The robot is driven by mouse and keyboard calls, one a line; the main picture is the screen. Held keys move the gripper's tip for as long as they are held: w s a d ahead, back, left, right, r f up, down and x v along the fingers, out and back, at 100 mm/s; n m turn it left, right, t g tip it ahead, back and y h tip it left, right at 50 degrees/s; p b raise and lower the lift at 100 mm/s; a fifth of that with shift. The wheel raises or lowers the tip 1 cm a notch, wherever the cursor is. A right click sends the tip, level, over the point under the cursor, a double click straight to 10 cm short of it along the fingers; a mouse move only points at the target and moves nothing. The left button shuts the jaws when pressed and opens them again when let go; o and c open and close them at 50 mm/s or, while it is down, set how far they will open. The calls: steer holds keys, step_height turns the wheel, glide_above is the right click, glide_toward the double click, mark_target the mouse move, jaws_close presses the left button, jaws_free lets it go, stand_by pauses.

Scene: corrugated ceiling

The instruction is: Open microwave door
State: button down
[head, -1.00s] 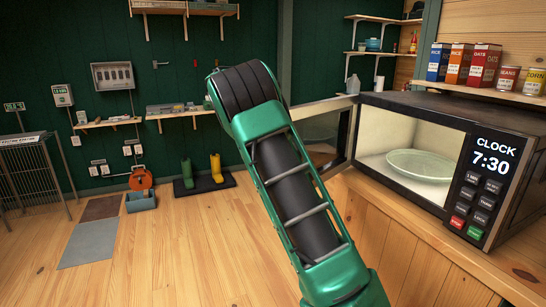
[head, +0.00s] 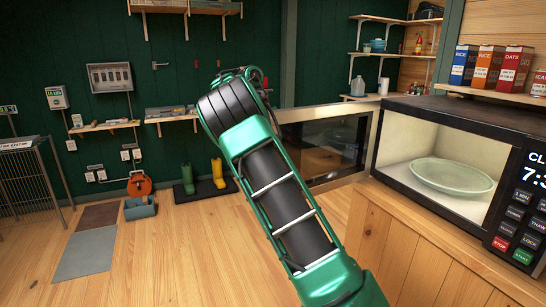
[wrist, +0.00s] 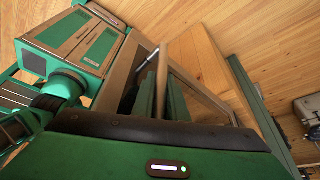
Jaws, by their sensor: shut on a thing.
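The microwave (head: 465,112) stands on a wooden counter at the right of the head view. Its door (head: 335,145) is swung wide open to the left, with a dark window in a pale metal frame. The lit cavity shows a pale green plate (head: 452,177). In the wrist view my gripper (wrist: 161,100) has its dark green fingers shut around an edge part of the door (wrist: 205,92); I cannot tell whether that is the handle or the frame. In the head view my arm hides the fingers.
The wooden counter (head: 420,250) lies below the microwave. A shelf with several boxes (head: 488,66) hangs behind it. The wooden floor (head: 180,260) at the left is clear, with mats, yellow and green boots (head: 218,172) and a toolbox farther back.

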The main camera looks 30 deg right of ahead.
steer(key=shift+f, duration=0.15)
steer(key=c, duration=2)
jaws_free()
steer(key=shift+a, duration=0.1)
steer(key=shift+c, duration=0.2)
steer(key=shift+r, duration=0.2)
steer(key=v, duration=1)
steer(key=shift+w+r, duration=0.15)
steer(key=shift+w, duration=0.15)
